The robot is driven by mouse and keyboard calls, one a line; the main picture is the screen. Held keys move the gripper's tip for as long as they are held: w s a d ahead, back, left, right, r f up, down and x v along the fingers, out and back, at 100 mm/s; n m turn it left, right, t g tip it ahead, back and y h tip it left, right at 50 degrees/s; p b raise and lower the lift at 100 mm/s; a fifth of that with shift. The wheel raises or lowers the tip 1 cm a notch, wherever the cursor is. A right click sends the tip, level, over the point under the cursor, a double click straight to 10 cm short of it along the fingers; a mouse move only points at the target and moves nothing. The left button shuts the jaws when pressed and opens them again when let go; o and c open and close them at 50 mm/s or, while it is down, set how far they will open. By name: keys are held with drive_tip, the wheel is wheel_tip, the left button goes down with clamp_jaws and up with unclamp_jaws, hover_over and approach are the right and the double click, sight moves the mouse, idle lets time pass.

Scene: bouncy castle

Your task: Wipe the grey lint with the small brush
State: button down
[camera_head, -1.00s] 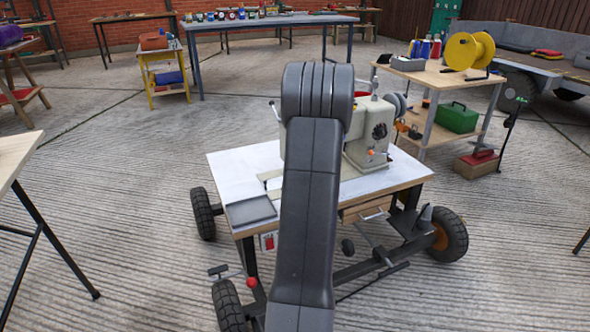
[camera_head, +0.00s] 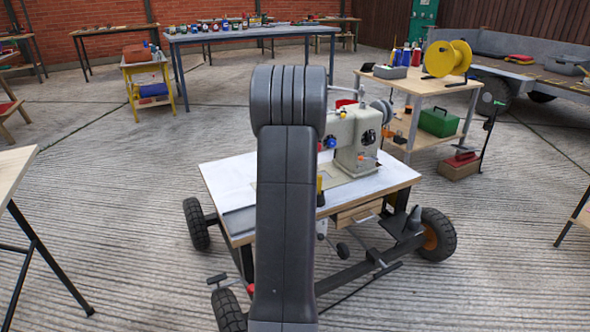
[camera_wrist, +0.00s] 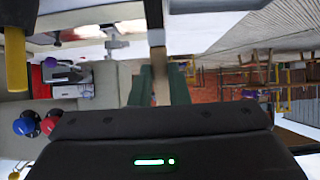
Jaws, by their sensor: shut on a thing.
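My gripper (camera_wrist: 161,72) shows in the wrist view, with its two green fingers shut on a slim tan wooden handle, which I take to be the small brush (camera_wrist: 158,58). The handle extends up the picture, away from the gripper's dark body, and its far end turns dark near the top edge. The bristles cannot be made out. In the head view my dark arm stands in front of the work table (camera_head: 226,178) and hides my gripper and the brush. I cannot make out any grey lint on the visible part of the white tabletop.
A cream sewing machine (camera_head: 362,157) stands on the wheeled table, close to my arm. A flat grey tray (camera_head: 240,222) lies at the table's front left corner, partly hidden. A wooden shelf table with a yellow spool (camera_head: 447,58) stands behind right. Open concrete lies left.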

drive_tip(key=shift+r+p, duration=0.7)
drive_tip(key=shift+r, duration=0.9)
wheel_tip(320, 180, down, 8)
drive_tip(key=b, duration=0.3)
drive_tip(key=shift+r+b, duration=0.1)
drive_tip(key=shift+b, duration=0.25)
drive_tip(key=shift+s+d+r, duration=0.1)
drive_tip(key=shift+s+r, duration=0.1)
drive_tip(key=shift+s, duration=0.1)
drive_tip(key=s+r+m+h+p, duration=0.1)
drive_tip(key=s+r, duration=0.2)
drive_tip(key=s, duration=0.4)
drive_tip(key=shift+s+a+r, duration=0.25)
drive_tip(key=shift+r, duration=0.1)
drive_tip(key=shift+d, duration=0.15)
